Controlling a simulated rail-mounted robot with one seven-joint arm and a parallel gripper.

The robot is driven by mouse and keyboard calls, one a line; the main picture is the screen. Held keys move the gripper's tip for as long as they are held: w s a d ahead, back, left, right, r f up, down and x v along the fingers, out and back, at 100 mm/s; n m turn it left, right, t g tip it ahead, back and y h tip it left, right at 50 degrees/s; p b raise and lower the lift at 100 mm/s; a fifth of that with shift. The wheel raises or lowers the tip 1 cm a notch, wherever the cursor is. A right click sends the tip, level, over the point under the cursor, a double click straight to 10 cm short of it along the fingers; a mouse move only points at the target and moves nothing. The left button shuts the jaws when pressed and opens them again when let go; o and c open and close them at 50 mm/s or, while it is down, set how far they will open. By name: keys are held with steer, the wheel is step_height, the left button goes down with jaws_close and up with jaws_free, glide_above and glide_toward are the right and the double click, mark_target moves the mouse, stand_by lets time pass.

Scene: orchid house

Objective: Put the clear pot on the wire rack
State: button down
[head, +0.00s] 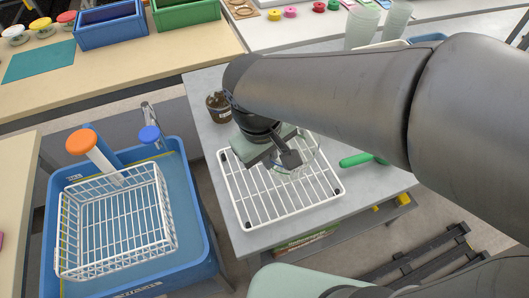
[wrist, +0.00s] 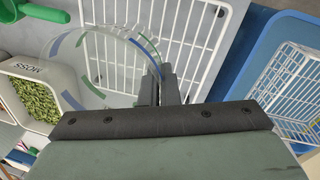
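The clear pot (head: 307,160) is see-through, and its round rim with blue and green marks shows in the wrist view (wrist: 82,72). The white wire rack (head: 262,203) lies flat on the grey bench; its bars also show in the wrist view (wrist: 196,28). My gripper (head: 291,160) is over the far right part of the rack. In the wrist view its dark fingers (wrist: 158,88) are close together on the pot's wall, with the pot to their left. The pot is over the rack; I cannot tell whether its base touches the bars. My arm hides part of the bench.
A brown bottle (head: 218,107) stands by the rack's far left corner. A green-handled tool (head: 357,160) lies right of the rack. A blue tub (head: 200,262) with a white wire basket (head: 118,222) is at left. A moss box (wrist: 35,98) shows in the wrist view.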

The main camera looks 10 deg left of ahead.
steer(key=shift+w+a+f, duration=0.4)
steer(key=shift+w+f, duration=0.1)
steer(key=shift+f, duration=0.8)
steer(key=shift+w+a+f, duration=0.45)
steer(key=shift+w+f, duration=0.1)
steer(key=shift+f, duration=0.8)
steer(key=shift+w+a+f, duration=0.4)
steer(key=shift+w+f, duration=0.1)
steer(key=shift+f, duration=0.8)
steer(key=shift+f, duration=0.2)
steer(key=c, duration=1.7)
jaws_free()
steer(key=shift+r, duration=0.1)
steer(key=shift+r+p, duration=0.3)
steer(key=shift+p, duration=0.1)
steer(key=r, duration=0.3)
steer(key=s+r, duration=0.1)
steer(key=r, duration=0.3)
steer(key=a+r, duration=0.1)
steer(key=r, duration=0.3)
steer(key=shift+s+r+b, duration=0.25)
steer(key=shift+b, duration=0.1)
